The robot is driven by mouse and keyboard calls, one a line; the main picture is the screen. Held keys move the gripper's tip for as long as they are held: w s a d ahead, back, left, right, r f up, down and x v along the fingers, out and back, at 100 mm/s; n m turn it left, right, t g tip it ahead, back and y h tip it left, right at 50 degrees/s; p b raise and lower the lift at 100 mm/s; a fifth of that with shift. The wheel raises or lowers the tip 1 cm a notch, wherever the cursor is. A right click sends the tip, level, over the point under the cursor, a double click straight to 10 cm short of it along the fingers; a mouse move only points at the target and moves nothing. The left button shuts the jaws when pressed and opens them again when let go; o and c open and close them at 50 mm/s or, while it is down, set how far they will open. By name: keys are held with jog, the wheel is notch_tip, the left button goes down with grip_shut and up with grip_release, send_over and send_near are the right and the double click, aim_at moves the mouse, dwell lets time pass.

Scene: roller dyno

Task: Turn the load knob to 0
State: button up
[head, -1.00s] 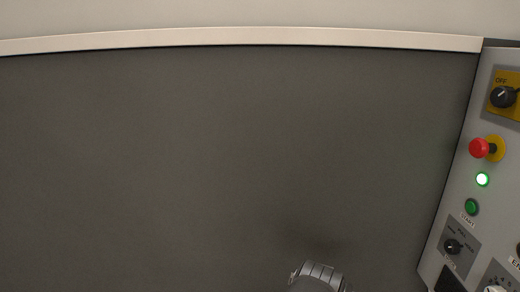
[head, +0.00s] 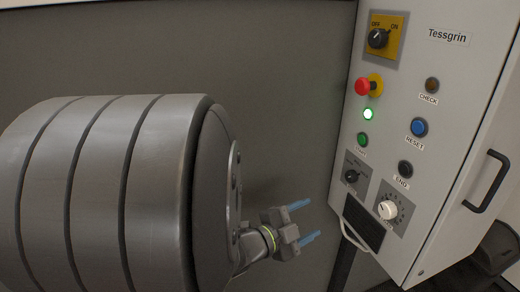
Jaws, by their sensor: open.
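The white knob (head: 388,209) sits on a grey dial plate with scale marks, low on the front of the control cabinet. I take it for the load knob; its label and pointer setting are too small to read. My gripper (head: 312,219) is left of the cabinet, with its two blue-tipped fingers apart and nothing between them. The fingers point right, toward the lower panel, and in the picture are well apart from the white knob.
A small black selector (head: 351,176) sits just up and left of the white knob. Above are the red emergency button (head: 362,87), a lit green lamp (head: 368,114), a blue RESET button (head: 418,127) and the OFF/ON switch (head: 378,38). A black handle (head: 487,181) juts out at right.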

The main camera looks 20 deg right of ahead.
aim_at(384, 212)
jog(key=s+m+g+h, duration=0.2)
jog(key=s+m+g, duration=0.2)
jog(key=s, duration=0.1)
jog(key=d, duration=1.8)
jog(key=shift+r, duration=0.2)
jog(key=c, duration=1)
